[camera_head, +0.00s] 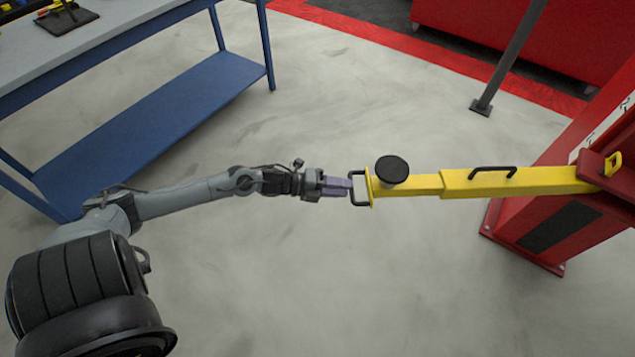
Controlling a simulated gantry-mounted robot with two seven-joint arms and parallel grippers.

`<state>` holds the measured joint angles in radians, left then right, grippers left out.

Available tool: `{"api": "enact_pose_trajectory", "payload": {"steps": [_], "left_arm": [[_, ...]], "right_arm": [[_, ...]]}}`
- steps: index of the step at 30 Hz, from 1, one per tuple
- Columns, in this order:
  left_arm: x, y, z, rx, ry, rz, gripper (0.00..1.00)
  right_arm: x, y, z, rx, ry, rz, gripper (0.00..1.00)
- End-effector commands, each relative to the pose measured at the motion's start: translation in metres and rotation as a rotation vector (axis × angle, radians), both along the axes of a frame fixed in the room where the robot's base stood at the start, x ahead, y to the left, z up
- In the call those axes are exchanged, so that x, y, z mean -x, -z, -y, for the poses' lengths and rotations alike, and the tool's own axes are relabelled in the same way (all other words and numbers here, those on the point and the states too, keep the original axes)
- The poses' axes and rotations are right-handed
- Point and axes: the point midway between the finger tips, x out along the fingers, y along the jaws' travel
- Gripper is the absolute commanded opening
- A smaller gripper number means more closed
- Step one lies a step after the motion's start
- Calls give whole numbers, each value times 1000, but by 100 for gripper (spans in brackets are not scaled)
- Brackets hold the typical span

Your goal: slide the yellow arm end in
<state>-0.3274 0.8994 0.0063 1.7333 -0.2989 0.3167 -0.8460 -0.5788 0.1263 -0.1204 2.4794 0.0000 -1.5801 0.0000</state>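The yellow arm (520,182) reaches left from a red lift post (545,235) at the right. Its narrower yellow end section (418,187) sticks out to the left and carries a round black pad (392,170). A dark loop handle (358,188) is fixed at the tip of the end section. My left gripper (345,187) comes in from the left at the handle, its purple-grey fingers at the handle's left bar. Whether the fingers are closed around the bar is too small to tell. My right gripper is not in view.
A blue workbench (150,110) with a lower shelf stands at the upper left, tools on its top. A grey post (510,55) stands on the floor at the upper right, near a red cabinet-like block (570,35). The grey floor below the yellow arm is clear.

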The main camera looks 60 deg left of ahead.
Motion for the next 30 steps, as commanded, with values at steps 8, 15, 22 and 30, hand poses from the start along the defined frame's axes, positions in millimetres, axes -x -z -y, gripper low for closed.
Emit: {"api": "enact_pose_trajectory", "payload": {"steps": [8, 15, 22, 30], "left_arm": [[37, -11, -23, 0, 1, -5, 35], [58, -15, -36, 0, 0, -1, 35], [63, -16, -41, -1, 0, 1, 35], [63, -16, -40, -1, 0, 1, 35]], "right_arm": [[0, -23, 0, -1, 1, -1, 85], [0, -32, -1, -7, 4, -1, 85], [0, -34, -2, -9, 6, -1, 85], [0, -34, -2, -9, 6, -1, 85]]}}
